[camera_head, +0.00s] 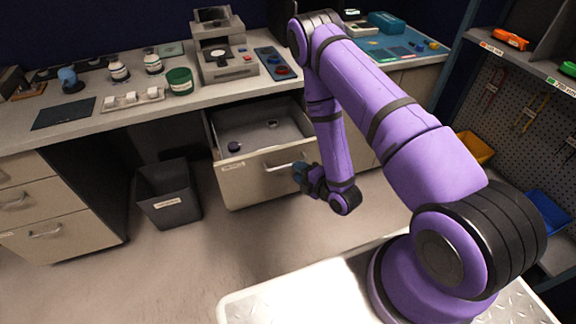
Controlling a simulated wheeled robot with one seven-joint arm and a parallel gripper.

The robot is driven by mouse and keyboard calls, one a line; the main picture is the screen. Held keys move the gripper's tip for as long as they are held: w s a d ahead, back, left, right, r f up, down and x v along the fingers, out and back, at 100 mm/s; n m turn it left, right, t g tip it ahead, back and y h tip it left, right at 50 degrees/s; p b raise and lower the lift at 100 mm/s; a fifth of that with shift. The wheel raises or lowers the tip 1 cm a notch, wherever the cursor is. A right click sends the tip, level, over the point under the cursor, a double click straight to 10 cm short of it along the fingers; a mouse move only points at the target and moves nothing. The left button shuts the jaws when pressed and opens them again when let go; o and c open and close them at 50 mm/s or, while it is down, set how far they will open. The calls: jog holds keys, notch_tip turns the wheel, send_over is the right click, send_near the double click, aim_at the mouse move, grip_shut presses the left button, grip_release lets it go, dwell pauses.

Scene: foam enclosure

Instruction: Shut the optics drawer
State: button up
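A beige drawer (245,181) under the workbench stands pulled out, with its inside showing. A small dark round item (234,146) and another small item (272,124) lie in it. Its front has a label at the upper left and a bar handle (285,167) at the right. I cannot read the label, so I cannot tell for sure that this is the optics drawer. My gripper (300,176) is at the right end of the drawer front, close to the handle. Whether it touches the front or handle, and whether its fingers are open, cannot be made out.
A dark bin (168,192) stands on the floor left of the drawer. A closed drawer cabinet (55,215) is further left. The bench top (110,115) holds an instrument (223,50), a green cup (180,80) and jars. The floor in front of the drawer is clear.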

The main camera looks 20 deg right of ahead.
aim_at(288, 165)
jog(key=x, duration=0.5)
jog(key=shift+w+a, duration=0.15)
jog(key=shift+w, duration=0.15)
grip_shut()
